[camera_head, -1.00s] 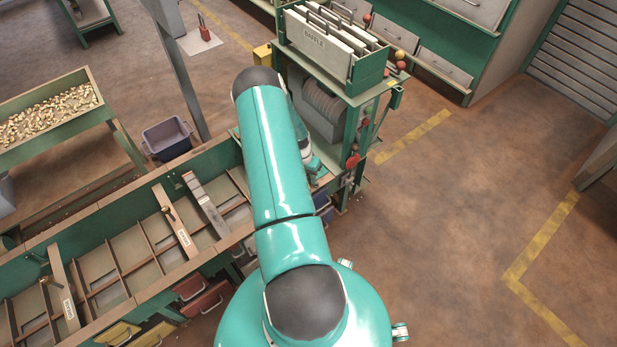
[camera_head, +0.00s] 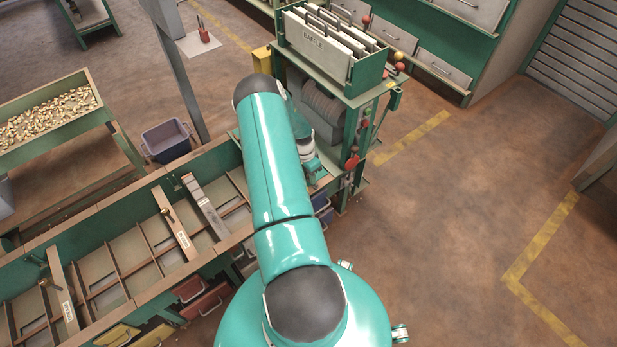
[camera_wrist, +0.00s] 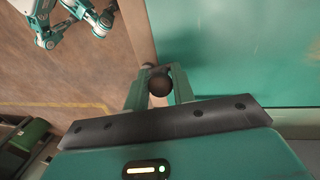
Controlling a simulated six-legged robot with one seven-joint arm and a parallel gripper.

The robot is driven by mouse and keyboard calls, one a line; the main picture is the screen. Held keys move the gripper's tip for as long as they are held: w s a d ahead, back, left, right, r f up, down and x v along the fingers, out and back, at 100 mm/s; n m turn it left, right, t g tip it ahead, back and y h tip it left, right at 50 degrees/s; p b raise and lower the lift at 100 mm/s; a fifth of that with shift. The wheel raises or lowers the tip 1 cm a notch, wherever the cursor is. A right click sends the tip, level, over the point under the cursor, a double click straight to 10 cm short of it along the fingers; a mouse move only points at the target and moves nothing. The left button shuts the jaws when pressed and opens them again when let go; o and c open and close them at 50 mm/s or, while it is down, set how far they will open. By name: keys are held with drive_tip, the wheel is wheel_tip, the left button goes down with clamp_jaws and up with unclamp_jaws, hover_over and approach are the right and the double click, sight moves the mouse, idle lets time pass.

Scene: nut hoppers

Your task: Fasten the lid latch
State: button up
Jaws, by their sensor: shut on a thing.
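My gripper (camera_wrist: 158,88) shows in the wrist view with its two green fingers closed on a dark round knob (camera_wrist: 159,82). The knob sits beside a wide, smooth green panel (camera_wrist: 235,50) that fills the right of that view. I take the knob to be the latch's handle, but the rest of the latch is hidden behind my gripper. In the head view my arm covers most of the work spot, at the right end of the long sorting bench (camera_head: 100,245), beside the green machine frame (camera_head: 350,130). The fingertips and knob cannot be made out there.
A rack of grey baffle plates (camera_head: 318,42) stands on top of the machine frame. Red knobs (camera_head: 351,162) stick out on its right side. A dark blue bin (camera_head: 166,140) stands behind the bench. The floor to the right is clear.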

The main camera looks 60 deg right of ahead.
drive_tip(key=shift+s+d+m, duration=0.15)
drive_tip(key=shift+d+m, duration=0.1)
drive_tip(key=shift+m, duration=1.05)
drive_tip(key=o, duration=0.9)
drive_tip(key=shift+d+f, duration=0.1)
drive_tip(key=r, duration=0.4)
drive_tip(key=w+d+r, duration=0.1)
drive_tip(key=r, duration=0.4)
drive_tip(key=w+r, duration=0.1)
drive_tip(key=r, duration=0.3)
drive_tip(key=shift+d+r, duration=0.25)
drive_tip(key=shift+r, duration=0.1)
